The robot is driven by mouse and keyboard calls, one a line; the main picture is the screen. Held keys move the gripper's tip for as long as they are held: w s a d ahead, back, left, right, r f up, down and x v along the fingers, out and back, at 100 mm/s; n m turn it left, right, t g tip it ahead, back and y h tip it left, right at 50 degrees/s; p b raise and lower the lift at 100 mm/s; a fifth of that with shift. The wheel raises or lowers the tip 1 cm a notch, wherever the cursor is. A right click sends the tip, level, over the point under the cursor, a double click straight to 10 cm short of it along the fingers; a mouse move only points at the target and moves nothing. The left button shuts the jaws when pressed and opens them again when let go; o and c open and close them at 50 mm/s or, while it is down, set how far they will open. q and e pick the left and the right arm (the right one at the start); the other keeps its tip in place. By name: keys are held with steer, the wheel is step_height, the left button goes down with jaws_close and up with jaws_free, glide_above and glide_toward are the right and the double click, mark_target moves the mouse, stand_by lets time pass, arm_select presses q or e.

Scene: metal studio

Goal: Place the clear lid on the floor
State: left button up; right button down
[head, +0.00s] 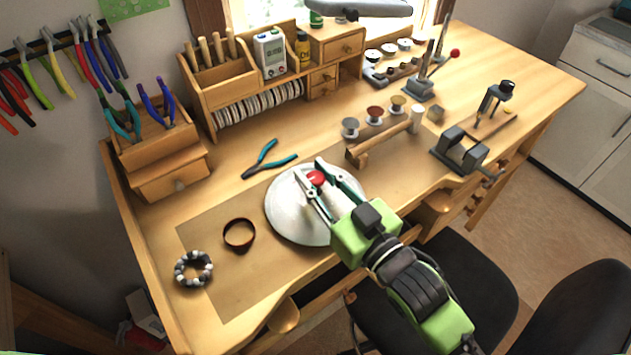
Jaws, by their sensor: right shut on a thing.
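The clear lid (284,214) is a round, pale disc with a red knob (317,178) in its middle. It is level over the front middle of the wooden workbench, partly over the brown mat (205,235). I cannot tell whether it touches the bench or is held just above it. My right gripper (311,176) comes in from the lower right and is shut on the lid at its knob. Its green body hides the lid's lower right edge. My left gripper is not in view.
Teal-handled pliers (268,160) lie just behind the lid. A vise (459,150) stands at right. A black chair (455,285) blocks floor in front; open floor (535,205) shows at right.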

step_height(320, 180, up, 3)
steer(key=shift+f, duration=0.1)
steer(key=s+d+r+p, duration=0.3)
steer(key=s+r+p, duration=0.7)
steer(key=s+p, duration=0.35)
steer(key=w+d+f+m+t+h+b, duration=0.3)
steer(key=d+f+m+h+b, duration=0.4)
steer(key=d, duration=0.9)
steer(key=shift+d+f+h+b, duration=0.15)
steer(key=shift+f+h+b, duration=0.95)
steer(key=shift+f+h, duration=0.85)
steer(key=shift+w+f+y, duration=0.1)
steer(key=shift+f+y, duration=0.1)
steer(key=shift+y, duration=0.05)
